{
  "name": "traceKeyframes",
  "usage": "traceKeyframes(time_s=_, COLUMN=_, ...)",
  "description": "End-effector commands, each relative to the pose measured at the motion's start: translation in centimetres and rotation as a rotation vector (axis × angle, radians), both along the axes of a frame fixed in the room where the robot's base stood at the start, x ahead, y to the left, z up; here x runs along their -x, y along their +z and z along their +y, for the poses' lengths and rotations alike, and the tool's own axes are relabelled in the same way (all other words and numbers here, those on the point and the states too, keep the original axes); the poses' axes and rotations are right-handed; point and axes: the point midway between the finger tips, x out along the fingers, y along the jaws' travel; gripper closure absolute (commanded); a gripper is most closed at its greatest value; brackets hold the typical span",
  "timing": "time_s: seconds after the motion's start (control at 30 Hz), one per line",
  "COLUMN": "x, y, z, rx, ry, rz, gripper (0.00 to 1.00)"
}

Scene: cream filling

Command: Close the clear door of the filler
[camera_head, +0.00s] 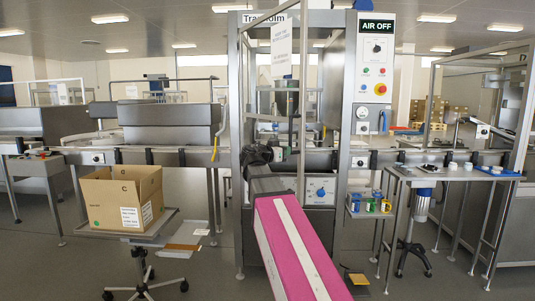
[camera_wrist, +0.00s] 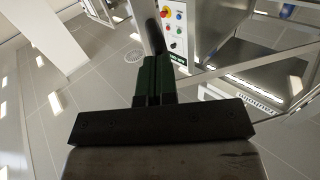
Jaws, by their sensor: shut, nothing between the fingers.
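The filler (camera_head: 339,100) stands in the middle of the head view, with an "AIR OFF" display on its right column. Its clear door (camera_head: 303,100) is a metal-framed transparent panel with a paper label. The door stands open, its top bar slanting toward me from the left post. My gripper (camera_head: 284,154) is in front of the filler at about conveyor height, close to the door frame; I cannot tell whether they touch. In the wrist view my gripper (camera_wrist: 155,65) is shut and empty, with the filler's control panel (camera_wrist: 174,25) beyond it, upside down.
A cardboard box (camera_head: 125,198) sits on a wheeled stand at the left. A small shelf with bottles (camera_head: 370,206) and a side table (camera_head: 455,171) with small parts are at the right. A conveyor runs across behind my arm. Open floor shows between the stands.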

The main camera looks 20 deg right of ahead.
Motion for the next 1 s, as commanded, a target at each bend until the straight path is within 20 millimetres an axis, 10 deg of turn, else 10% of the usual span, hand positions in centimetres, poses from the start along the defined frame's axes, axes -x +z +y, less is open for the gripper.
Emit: traceKeyframes(time_s=1.0, x=-9.8, y=0.1, z=-25.3, rx=0.0, ry=0.358, rz=0.001, gripper=1.0)
